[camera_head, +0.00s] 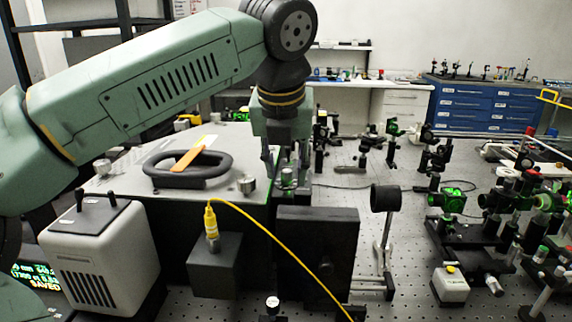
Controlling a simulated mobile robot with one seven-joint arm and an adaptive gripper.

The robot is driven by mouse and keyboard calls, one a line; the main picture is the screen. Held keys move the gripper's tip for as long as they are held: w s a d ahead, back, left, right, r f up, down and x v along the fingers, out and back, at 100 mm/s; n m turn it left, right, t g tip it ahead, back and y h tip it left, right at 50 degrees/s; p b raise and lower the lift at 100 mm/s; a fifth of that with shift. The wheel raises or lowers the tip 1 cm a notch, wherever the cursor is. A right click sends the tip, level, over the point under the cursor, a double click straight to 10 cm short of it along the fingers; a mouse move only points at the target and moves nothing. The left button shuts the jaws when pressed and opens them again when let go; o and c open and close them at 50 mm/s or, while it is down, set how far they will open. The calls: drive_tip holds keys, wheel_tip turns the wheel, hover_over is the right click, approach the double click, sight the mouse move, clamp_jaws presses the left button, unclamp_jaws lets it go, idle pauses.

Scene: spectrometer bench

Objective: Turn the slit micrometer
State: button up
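My gripper (286,168) points straight down near the right edge of the large dark box with a pale top (125,165). Its two fingers are spread apart, with a gap between them. A small silver, knob-like part (288,178) shows at the fingertips, low between them; it may be the slit micrometer, but it is too small to be sure. I cannot tell whether the fingers touch it. Another silver knob (247,184) stands on the box top, left of my gripper.
A black ring-shaped handle (188,182) with an orange strip (186,158) lies on the box top. A yellow cable (270,232) runs from a grey block (214,265) past a black panel (318,250). A light-grey unit (104,255) stands at front left. Optics mounts crowd the right.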

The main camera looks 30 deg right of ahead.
drive_tip(key=v, duration=1.2)
drive_tip(key=shift+f, duration=0.1)
idle(0.4)
